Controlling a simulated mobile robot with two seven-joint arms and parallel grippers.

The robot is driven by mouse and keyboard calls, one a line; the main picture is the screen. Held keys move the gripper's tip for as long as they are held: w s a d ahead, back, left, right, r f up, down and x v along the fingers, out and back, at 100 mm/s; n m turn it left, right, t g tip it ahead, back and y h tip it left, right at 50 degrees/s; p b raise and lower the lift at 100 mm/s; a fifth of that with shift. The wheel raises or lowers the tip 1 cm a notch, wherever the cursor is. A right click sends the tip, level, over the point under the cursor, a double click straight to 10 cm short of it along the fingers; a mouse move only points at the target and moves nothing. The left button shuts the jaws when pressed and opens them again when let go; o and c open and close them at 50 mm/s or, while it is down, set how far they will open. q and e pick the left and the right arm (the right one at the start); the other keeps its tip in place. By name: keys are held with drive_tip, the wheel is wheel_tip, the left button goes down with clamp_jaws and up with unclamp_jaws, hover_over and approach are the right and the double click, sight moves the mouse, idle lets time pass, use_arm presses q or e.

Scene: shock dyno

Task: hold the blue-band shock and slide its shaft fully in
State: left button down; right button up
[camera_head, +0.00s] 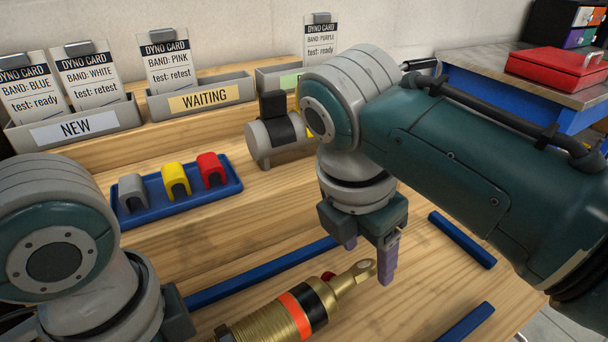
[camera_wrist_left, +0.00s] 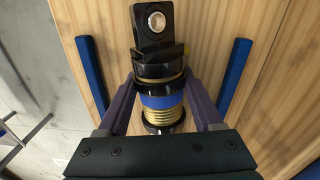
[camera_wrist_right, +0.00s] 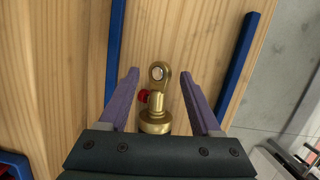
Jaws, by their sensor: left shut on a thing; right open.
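The shock lies across the bench, its gold body (camera_head: 285,315) with orange and black bands at the front of the head view. Its blue band (camera_wrist_left: 162,101) and black eye end (camera_wrist_left: 155,35) show in the left wrist view. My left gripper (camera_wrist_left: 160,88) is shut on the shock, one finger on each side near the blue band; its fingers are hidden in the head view. My right gripper (camera_head: 370,262) is open at the shock's gold eye end (camera_head: 362,271). In the right wrist view the gold eye (camera_wrist_right: 158,73) and a red knob (camera_wrist_right: 143,96) sit between its spread fingers.
Blue rails (camera_head: 462,240) lie on the bench around the shock. Behind are a blue tray (camera_head: 190,203) with grey, yellow and red clips, a grey cylindrical device (camera_head: 265,138), and the NEW (camera_head: 75,131) and WAITING (camera_head: 203,97) card bins. A red case (camera_head: 555,66) stands at the back right.

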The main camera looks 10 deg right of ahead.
use_arm(q)
drive_tip(key=shift+a+f, duration=0.15)
drive_tip(key=shift+f, duration=0.05)
use_arm(e)
wheel_tip(320, 180, up, 7)
idle(0.3)
use_arm(q)
unclamp_jaws()
drive_tip(key=shift+r, duration=0.1)
drive_tip(key=r+p, duration=0.1)
drive_tip(key=r, duration=0.4)
drive_tip(key=r+p, duration=0.1)
drive_tip(key=r, duration=0.4)
drive_tip(key=shift+w+p, duration=0.2)
drive_tip(key=shift+p, duration=0.2)
use_arm(e)
wheel_tip(320, 180, up, 3)
drive_tip(key=shift+f, duration=0.2)
